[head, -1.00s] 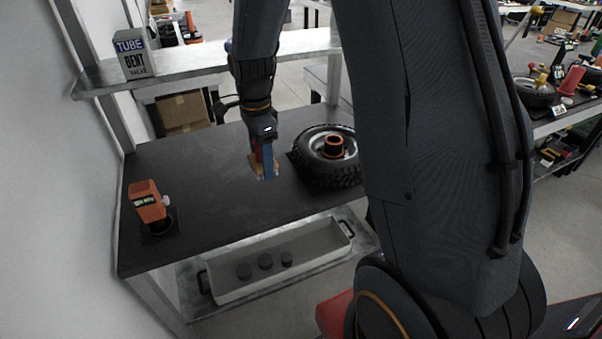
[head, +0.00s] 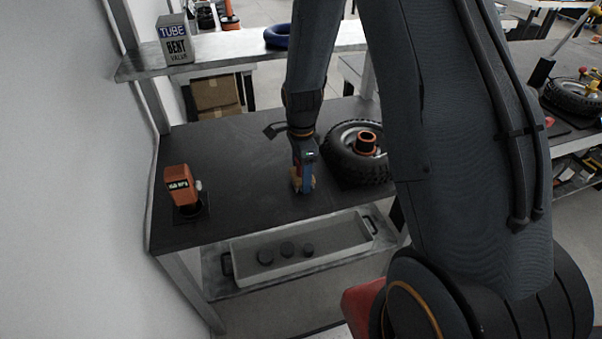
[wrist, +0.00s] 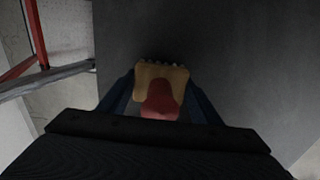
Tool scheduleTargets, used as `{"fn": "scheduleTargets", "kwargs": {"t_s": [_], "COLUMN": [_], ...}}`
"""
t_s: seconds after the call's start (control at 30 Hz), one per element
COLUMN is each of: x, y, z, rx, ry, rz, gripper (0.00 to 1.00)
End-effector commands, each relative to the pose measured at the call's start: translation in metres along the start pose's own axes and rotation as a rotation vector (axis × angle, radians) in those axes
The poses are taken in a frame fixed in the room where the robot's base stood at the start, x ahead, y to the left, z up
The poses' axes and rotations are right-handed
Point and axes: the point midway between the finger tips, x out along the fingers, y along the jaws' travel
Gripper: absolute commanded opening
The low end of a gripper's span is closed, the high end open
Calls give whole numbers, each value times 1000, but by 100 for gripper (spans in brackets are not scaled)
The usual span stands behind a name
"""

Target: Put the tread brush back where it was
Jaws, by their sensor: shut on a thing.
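The tread brush shows in the wrist view as a tan, toothed block (wrist: 172,76) with a red part (wrist: 161,98). It sits between the two blue fingers of my gripper (wrist: 160,95), which is shut on it. In the head view my gripper (head: 304,178) is low over the front half of the dark bench top (head: 235,165), just left of the wheel (head: 352,168). Only a bit of the tan brush shows there. I cannot tell whether the brush touches the bench.
An orange device (head: 180,186) stands at the bench's left end. A grey shelf (head: 225,62) behind holds a "TUBE" box (head: 175,40) and a blue ring (head: 283,38). A grey tray (head: 300,262) with dark round pieces lies below. The bench between device and gripper is clear.

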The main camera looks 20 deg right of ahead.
Motion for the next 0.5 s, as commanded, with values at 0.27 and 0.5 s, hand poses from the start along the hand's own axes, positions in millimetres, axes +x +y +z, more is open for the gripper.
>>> {"fn": "scheduleTargets", "kwargs": {"t_s": [0.27, 0.5], "x": [1, 3], "y": [0, 0], "z": [1, 1], "rx": [-1, -1], "ry": [0, 0], "rz": [-1, -1], "gripper": [30, 77]}}
